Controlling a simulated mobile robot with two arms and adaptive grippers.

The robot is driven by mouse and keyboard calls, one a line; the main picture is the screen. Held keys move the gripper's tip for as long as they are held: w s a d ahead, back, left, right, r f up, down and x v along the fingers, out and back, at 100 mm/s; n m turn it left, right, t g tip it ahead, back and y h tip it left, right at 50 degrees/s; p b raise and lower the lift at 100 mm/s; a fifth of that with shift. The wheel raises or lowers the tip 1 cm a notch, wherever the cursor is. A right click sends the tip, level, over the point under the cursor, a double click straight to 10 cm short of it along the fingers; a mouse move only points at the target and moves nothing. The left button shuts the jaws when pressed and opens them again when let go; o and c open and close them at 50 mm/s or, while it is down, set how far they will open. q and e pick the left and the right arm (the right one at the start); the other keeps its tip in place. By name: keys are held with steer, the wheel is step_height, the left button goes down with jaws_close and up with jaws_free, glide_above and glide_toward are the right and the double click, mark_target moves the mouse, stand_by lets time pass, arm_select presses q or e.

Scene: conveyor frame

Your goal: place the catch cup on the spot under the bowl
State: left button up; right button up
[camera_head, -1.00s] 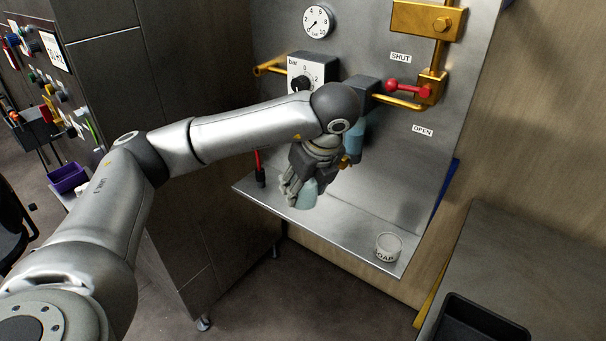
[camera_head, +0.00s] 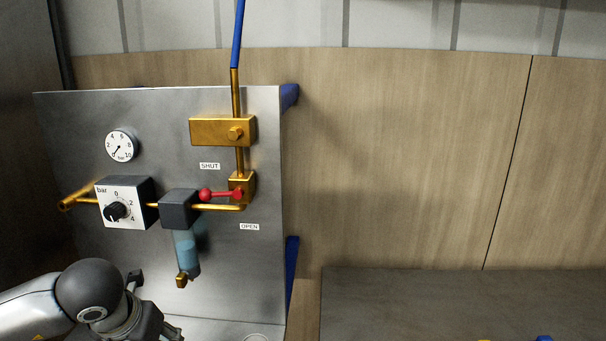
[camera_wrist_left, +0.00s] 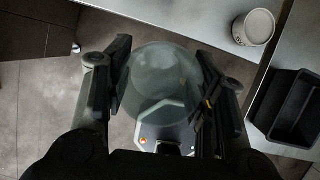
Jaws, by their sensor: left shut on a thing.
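The clear, rounded catch cup (camera_wrist_left: 162,78) sits between the fingers of my left gripper (camera_wrist_left: 165,85) in the left wrist view. The gripper is shut on it. In the head view my left gripper (camera_head: 172,332) is cut by the bottom edge, low and to the left of the bowl, and the cup cannot be made out there. The bluish bowl (camera_head: 187,252) hangs under a dark block on the panel, with a brass drain at its bottom end. My right gripper is not in view.
The metal panel (camera_head: 262,270) carries a gauge (camera_head: 121,146), a regulator knob box (camera_head: 125,203) and a red-handled valve (camera_head: 222,194). A white soap cup (camera_wrist_left: 258,26) stands on the shelf (camera_wrist_left: 205,22). A black bin (camera_wrist_left: 262,112) lies beyond the shelf edge.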

arm_select(q)
steer(key=m, duration=0.1)
steer(key=m+h, duration=0.1)
steer(key=m, duration=0.1)
steer(key=s+f+m, duration=0.1)
steer(key=shift+d+h, duration=0.4)
steer(key=m, duration=0.1)
steer(key=s+m+g+h, duration=0.1)
steer(key=m, duration=0.1)
steer(key=d+f+m, duration=0.1)
steer(key=m, duration=0.1)
steer(key=shift+s+h, duration=0.15)
steer(key=shift+h, duration=0.15)
steer(key=s+d+f+m+g+y, duration=0.1)
steer(key=s+m+g, duration=0.3)
steer(key=m, duration=0.9)
steer(key=s+d+f+m+g+y, duration=0.2)
steer(key=s+d+m+g, duration=0.1)
steer(key=m, duration=1.1)
steer(key=shift+s+d+f+g, duration=0.2)
steer(key=shift+s+d+g, duration=0.15)
steer(key=shift+s+g, duration=0.25)
